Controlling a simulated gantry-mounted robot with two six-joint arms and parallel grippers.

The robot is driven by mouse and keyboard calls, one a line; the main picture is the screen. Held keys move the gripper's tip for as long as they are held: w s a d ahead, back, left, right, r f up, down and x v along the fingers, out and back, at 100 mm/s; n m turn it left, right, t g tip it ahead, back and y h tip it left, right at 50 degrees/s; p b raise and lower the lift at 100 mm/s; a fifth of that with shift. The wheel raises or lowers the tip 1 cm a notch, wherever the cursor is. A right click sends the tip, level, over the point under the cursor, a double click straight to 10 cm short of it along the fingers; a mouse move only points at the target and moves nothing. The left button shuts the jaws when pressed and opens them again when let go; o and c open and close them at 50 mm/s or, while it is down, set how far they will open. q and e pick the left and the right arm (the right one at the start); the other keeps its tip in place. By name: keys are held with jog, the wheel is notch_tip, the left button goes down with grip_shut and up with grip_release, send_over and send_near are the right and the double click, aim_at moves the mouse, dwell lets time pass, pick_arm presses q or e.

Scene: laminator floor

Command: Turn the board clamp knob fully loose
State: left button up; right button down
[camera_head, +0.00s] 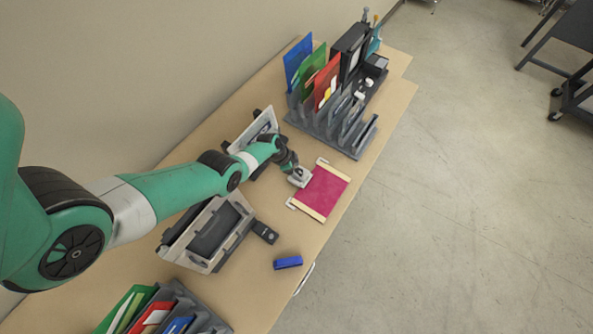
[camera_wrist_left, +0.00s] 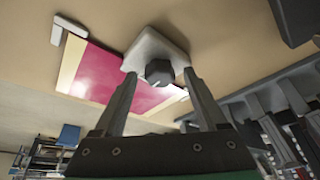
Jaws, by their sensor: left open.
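The board (camera_head: 325,192) is magenta with cream end strips and lies flat on the table; it also shows in the left wrist view (camera_wrist_left: 112,78). A pale clamp block (camera_wrist_left: 152,46) sits at one edge of the board. The dark, faceted clamp knob (camera_wrist_left: 158,70) stands on that block. My left gripper (camera_head: 296,174) is over the clamp in the head view and mostly hides the knob there. In the left wrist view its two fingers (camera_wrist_left: 159,76) are spread, one on each side of the knob. I cannot tell whether they touch it. My right gripper is not in view.
A grey rack (camera_head: 330,132) with coloured folders stands behind the board. A grey laminator-like machine (camera_head: 208,236) and a small black item (camera_head: 265,232) are nearer. A blue block (camera_head: 288,262) lies near the table edge. Bare table surrounds the board's near side.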

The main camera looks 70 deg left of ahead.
pick_arm(q)
grip_shut()
jog(key=shift+n, duration=0.4)
jog(key=n, duration=0.1)
jog(key=n+y+p, duration=0.1)
jog(key=shift+d+n, duration=0.2)
jog(key=shift+n, duration=0.2)
jog(key=n+y, duration=0.1)
jog(key=n, duration=0.2)
jog(key=shift+d+y+p, duration=0.1)
jog(key=shift+y+p, duration=0.2)
jog(key=shift+y, duration=0.1)
jog(key=n, duration=0.3)
jog(key=shift+w+f+g+y, duration=0.1)
jog(key=shift+g+y, duration=0.3)
jog(key=n+g+y+b, duration=0.1)
jog(key=n+b, duration=0.1)
jog(key=n, duration=0.2)
jog(key=shift+w+d+n, duration=0.1)
jog(key=shift+n, duration=0.3)
jog(key=shift+n+g+y+b, duration=0.35)
jog(key=shift+n+g, duration=0.55)
jog(key=shift+n, duration=0.8)
